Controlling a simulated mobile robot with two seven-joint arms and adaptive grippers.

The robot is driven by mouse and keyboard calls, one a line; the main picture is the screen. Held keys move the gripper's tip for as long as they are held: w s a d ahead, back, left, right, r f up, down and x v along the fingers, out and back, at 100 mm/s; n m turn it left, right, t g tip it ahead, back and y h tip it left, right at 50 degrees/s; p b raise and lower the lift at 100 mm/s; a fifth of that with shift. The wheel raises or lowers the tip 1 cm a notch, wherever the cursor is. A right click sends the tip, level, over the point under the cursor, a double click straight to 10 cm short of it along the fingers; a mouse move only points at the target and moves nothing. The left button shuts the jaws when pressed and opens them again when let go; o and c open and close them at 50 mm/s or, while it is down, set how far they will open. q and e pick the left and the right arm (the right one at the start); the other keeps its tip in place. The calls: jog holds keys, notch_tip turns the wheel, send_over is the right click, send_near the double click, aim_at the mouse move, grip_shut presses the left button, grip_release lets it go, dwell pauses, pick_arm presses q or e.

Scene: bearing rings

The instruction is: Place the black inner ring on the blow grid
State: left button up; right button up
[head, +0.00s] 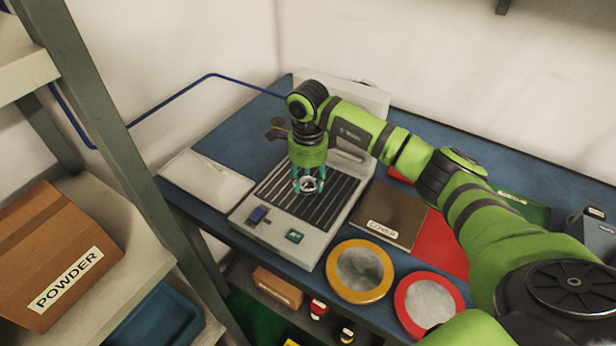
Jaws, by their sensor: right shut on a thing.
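The blow grid (277,189) is a pale grey box with dark parallel slats, standing on the blue table. My right gripper (308,186) points straight down over the middle of the slats. Its teal fingers are shut on a small ring (309,185), which looks silvery with a dark edge at this size. The ring is at or just above the slats; I cannot tell whether it touches them. The fingers hide part of it. My left gripper is not in view.
On the blue table (240,130) are a pale flat panel (205,181) left of the grid, a brown COVER box (390,213), a yellow-rimmed dish (360,297) and a red-rimmed dish (405,318). A shelf with a POWDER box (45,255) stands at left.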

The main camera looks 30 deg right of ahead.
jog(key=shift+f, duration=0.15)
jog(key=o, duration=1.2)
jog(key=shift+r, duration=0.2)
notch_tip(320, 180, up, 12)
jog(key=shift+b, duration=1.2)
jog(key=shift+r, duration=0.1)
